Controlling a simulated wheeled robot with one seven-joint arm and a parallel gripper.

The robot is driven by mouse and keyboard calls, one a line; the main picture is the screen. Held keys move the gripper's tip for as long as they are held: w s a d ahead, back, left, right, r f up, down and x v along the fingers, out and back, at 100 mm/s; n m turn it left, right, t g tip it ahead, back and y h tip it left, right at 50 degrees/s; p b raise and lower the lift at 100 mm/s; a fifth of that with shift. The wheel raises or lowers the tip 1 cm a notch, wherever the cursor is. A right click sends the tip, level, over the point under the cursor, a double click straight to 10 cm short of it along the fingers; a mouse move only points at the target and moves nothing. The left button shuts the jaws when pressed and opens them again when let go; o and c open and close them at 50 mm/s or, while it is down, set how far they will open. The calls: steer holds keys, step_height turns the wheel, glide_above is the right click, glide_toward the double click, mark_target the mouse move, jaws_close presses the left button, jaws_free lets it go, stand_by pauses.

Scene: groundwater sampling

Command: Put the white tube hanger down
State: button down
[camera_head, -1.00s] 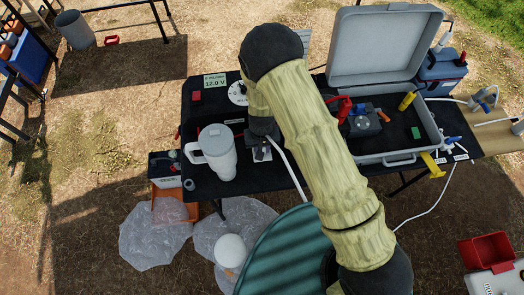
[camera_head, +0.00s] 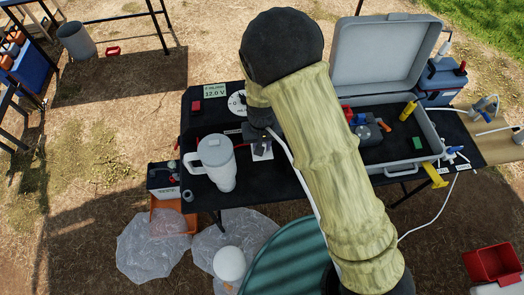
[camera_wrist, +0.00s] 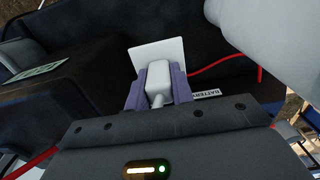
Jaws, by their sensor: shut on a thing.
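My gripper (camera_wrist: 153,88) is shut on a white rounded block, the white tube hanger (camera_wrist: 157,71), in the wrist view. A white tube runs from the block back toward my wrist. A flat white plate (camera_wrist: 160,52) shows just beyond the fingertips; I cannot tell whether it is part of the hanger. In the head view my gripper (camera_head: 262,136) is over the black table (camera_head: 285,186), right of the grey mug. My arm partly hides it there. Whether the hanger touches the table cannot be told.
A 12.0 V display (camera_head: 215,91) and a round dial (camera_head: 237,103) lie behind. An open grey case (camera_head: 382,52) with tools is on the right. A red cable (camera_wrist: 212,66) lies near the fingers.

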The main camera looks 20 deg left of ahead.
steer(key=shift+r, duration=0.4)
